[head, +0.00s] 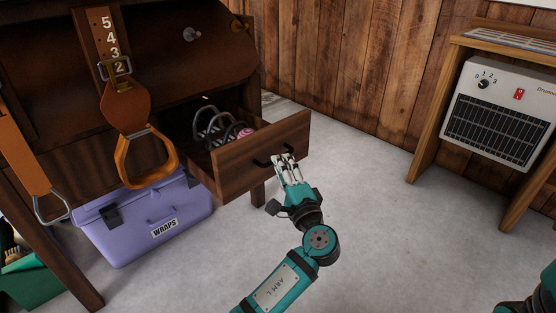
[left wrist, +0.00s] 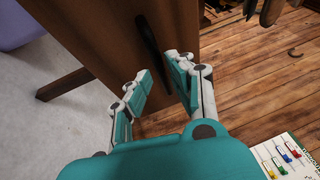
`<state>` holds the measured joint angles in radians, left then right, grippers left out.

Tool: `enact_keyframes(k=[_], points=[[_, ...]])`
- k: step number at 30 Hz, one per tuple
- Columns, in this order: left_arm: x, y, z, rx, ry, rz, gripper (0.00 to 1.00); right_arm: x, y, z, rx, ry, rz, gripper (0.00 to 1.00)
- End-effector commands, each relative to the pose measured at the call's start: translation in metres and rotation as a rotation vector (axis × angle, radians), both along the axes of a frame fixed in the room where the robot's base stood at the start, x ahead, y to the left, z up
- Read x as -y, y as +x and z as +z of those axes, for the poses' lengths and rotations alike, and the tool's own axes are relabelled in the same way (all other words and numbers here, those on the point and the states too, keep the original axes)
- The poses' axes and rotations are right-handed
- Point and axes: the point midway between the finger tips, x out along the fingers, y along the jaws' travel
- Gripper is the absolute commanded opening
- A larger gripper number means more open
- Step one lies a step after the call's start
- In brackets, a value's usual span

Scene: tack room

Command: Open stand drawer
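The stand's wooden drawer (head: 240,160) is pulled well out of the dark wooden stand (head: 160,80), and its inside shows. Its front carries a dark bar handle (head: 262,163), which also shows in the left wrist view (left wrist: 150,42). My left gripper (head: 284,158) is at the right part of the handle. In the left wrist view its two fingers (left wrist: 158,76) stand apart with the handle at their tips; firm contact is not clear. My right gripper is out of view.
Dark metal loops and a pink item (head: 245,133) lie in the drawer. A purple WRAPS box (head: 140,222) stands below the stand. A stirrup (head: 146,160) hangs in front. A heater (head: 500,110) is at the right. The grey floor between is clear.

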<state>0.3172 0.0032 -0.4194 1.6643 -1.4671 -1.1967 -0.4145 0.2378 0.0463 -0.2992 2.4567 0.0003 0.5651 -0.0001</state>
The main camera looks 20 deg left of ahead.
Motion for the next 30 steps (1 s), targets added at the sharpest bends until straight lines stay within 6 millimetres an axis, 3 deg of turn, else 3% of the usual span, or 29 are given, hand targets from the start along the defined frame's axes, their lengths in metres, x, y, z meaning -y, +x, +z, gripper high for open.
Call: enact_keyframes(k=[6, 12, 30], points=[[0.034, -0.034, -0.01, -0.004, -0.002, -0.002, 0.21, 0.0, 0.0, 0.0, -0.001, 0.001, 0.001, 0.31], [0.054, -0.055, -0.015, -0.003, -0.001, 0.001, 0.21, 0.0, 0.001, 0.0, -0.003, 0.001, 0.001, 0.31], [0.06, -0.062, -0.016, -0.002, -0.001, 0.001, 0.21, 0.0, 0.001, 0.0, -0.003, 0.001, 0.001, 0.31]])
